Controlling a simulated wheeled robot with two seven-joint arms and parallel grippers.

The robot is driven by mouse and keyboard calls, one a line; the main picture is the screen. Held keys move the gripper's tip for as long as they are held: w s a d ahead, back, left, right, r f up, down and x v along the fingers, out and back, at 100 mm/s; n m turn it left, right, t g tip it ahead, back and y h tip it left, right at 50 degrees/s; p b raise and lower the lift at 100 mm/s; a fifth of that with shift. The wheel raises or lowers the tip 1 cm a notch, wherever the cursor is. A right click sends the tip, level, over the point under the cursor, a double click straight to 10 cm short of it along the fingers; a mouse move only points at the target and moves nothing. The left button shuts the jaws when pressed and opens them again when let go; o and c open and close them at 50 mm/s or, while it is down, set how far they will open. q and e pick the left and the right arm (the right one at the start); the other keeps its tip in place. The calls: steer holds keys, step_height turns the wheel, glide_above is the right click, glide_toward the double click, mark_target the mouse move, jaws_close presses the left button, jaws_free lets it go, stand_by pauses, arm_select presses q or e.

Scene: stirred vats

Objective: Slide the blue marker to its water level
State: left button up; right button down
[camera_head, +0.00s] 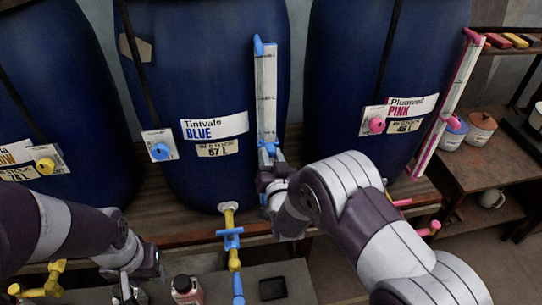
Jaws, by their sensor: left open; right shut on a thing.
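The blue-labelled vat (200,75) stands in the middle with a tall white level gauge (266,95) on its right side. The gauge has a blue cap (258,46) at the top. A blue piece, apparently the blue marker (268,147), shows at the gauge's lower end. My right gripper (268,168) is there, shut on it; the wrist hides part of the gripper and the gauge's foot. The water level cannot be made out at this size. My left gripper (128,290) is open at the bottom left, away from the gauge, its fingertips partly hidden.
A blue knob (160,151) and a blue tap (231,240) are on the middle vat. A yellow-labelled vat (60,110) stands left, a pink-labelled vat (390,60) right with a pink gauge (450,100). A small bottle (186,290) stands below. A shelf with pots (481,128) is at right.

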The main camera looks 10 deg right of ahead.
steer(key=shift+r, duration=0.1)
steer(key=c, duration=0.9)
jaws_free()
steer(key=shift+o, duration=0.2)
steer(key=s+b, duration=0.1)
steer(key=s, duration=1.1)
steer(key=shift+s, duration=0.4)
